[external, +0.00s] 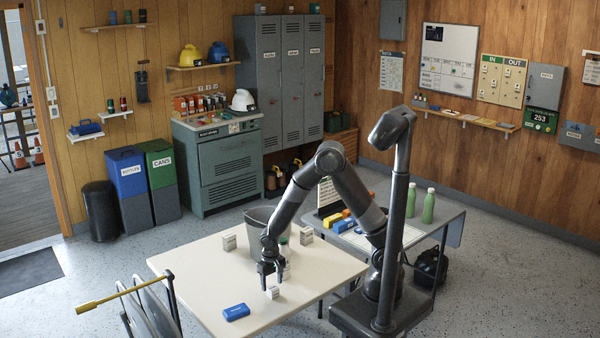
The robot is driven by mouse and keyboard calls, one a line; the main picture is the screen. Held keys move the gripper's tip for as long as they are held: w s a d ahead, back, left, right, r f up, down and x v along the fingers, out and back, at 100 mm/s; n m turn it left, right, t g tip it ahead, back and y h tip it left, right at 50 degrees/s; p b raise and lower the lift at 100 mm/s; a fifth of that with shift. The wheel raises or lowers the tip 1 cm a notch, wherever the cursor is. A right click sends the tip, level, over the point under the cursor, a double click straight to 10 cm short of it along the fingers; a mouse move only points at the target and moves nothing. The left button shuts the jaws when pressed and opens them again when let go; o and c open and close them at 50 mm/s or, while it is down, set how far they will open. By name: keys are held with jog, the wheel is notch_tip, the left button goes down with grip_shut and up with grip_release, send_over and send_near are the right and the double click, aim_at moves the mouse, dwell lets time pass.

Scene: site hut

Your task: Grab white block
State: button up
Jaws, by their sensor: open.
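A small white block (273,293) lies on the cream table (190,262) near its front edge. My gripper (270,279) points down just above this block, with its jaws open. I cannot tell whether the fingertips reach beside the block. Two other whitish boxes stand farther back on the table, one at the left (229,242) and one at the right (306,236). A pale bottle-like thing (285,262) stands behind my gripper and is partly hidden by it.
A blue block (236,312) lies left of the white block. A second table (450,215) at the right holds green bottles (428,206) and yellow and blue items. A yellow-tipped bar (125,292) juts in at front left.

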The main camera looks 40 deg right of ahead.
aim_at(273, 287)
jog(key=f, duration=0.4)
jog(key=shift+s+f, duration=0.15)
jog(key=shift+s, duration=0.05)
jog(key=shift+c, duration=0.5)
jog(key=c, duration=1)
